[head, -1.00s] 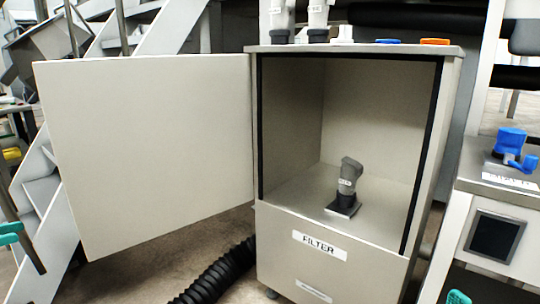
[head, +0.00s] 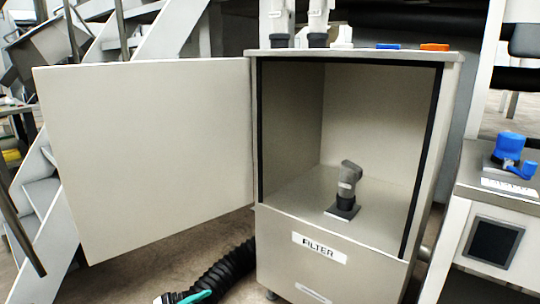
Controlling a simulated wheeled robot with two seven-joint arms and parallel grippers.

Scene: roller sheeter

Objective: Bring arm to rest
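The grey filter cabinet (head: 335,262) stands in the middle with a "FILTER" label, and its light grey door (head: 145,155) is swung wide open to the left. Inside, a grey handle-like fitting (head: 348,187) stands on a dark square base on the cabinet floor. My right gripper is not in view.
A ribbed black hose (head: 228,268) lies on the floor left of the cabinet. Two grey-white fittings, a blue piece (head: 388,46) and an orange piece (head: 434,47) are on the cabinet top. A side unit with a blue valve-like part (head: 510,148) stands at the right. Metal stairs are behind the door.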

